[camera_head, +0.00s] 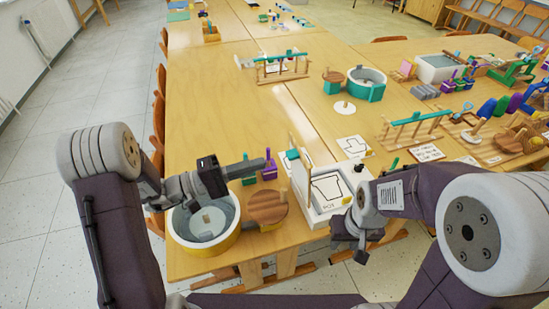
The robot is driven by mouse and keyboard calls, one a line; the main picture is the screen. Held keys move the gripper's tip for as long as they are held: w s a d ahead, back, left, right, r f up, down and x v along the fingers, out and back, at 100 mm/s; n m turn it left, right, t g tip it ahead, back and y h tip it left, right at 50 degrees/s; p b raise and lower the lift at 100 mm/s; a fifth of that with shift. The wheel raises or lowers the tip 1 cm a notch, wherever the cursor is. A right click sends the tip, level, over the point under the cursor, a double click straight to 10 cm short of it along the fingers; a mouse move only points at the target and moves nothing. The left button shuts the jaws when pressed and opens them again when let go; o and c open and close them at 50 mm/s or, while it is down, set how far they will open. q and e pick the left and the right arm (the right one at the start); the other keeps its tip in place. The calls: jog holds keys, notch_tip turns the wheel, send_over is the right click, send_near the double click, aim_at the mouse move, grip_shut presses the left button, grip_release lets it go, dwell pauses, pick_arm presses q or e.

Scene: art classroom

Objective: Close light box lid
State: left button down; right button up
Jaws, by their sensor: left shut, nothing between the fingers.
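The light box (318,217) is a white box at the near edge of the table, with a black outline drawing on its top face. A pale upright panel (299,137) stands at its back left and looks like its raised lid. My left gripper (258,164) is shut and empty, left of the panel. It points right, above the round wooden lid and near a purple block. My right gripper (350,243) hangs low at the right front of the box. Its fingers are small and dark, and their gap is unclear.
A round tub (237,247) of water stands under my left arm. A teal rack (414,121) and outline cards (354,146) are behind right. The table's middle left is clear.

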aim_at(287, 155)
pick_arm(q)
jog(key=x, duration=0.5)
jog(key=shift+d, duration=0.25)
jog(key=shift+r, duration=0.15)
